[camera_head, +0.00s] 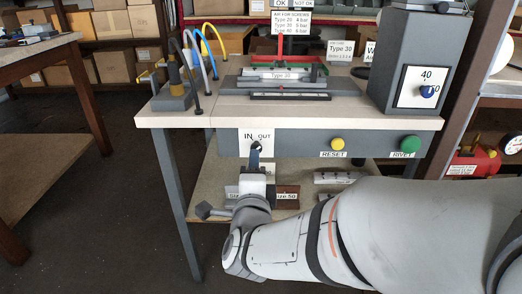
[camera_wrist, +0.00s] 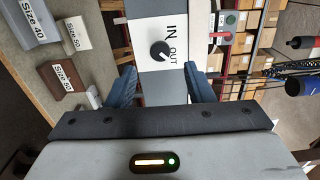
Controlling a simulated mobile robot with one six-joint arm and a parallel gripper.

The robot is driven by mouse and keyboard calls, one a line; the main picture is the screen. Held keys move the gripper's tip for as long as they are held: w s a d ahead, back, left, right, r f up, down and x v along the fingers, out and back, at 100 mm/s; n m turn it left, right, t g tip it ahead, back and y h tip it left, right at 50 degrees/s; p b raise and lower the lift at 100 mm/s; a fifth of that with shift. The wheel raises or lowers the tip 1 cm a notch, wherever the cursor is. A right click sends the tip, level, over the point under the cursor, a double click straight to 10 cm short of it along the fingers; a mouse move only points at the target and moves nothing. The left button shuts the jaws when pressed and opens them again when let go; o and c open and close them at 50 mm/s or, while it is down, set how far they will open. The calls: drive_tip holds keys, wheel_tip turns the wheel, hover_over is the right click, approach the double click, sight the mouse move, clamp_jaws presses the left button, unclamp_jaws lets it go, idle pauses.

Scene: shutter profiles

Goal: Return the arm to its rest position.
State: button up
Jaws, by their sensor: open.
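My arm (camera_head: 330,235) reaches in from the right in the head view, low in front of the workbench. My gripper (camera_head: 255,158) points at the IN/OUT plate (camera_head: 245,140) on the bench's front panel and partly covers it. In the wrist view my gripper (camera_wrist: 160,70) is open, with its two blue fingers apart and nothing held between them. The black knob (camera_wrist: 162,52) on the white IN/OUT plate shows ahead, between the fingers and apart from them.
The workbench (camera_head: 390,122) carries a fixture (camera_head: 280,78) and a grey box with a dial (camera_head: 415,60). A yellow RESET button (camera_head: 337,144) and green RIVET button (camera_head: 410,143) are right of the plate. Size-labelled blocks (camera_wrist: 62,82) lie on the lower shelf (camera_head: 215,165), near my gripper.

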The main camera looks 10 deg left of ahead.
drive_tip(key=shift+v, duration=0.8)
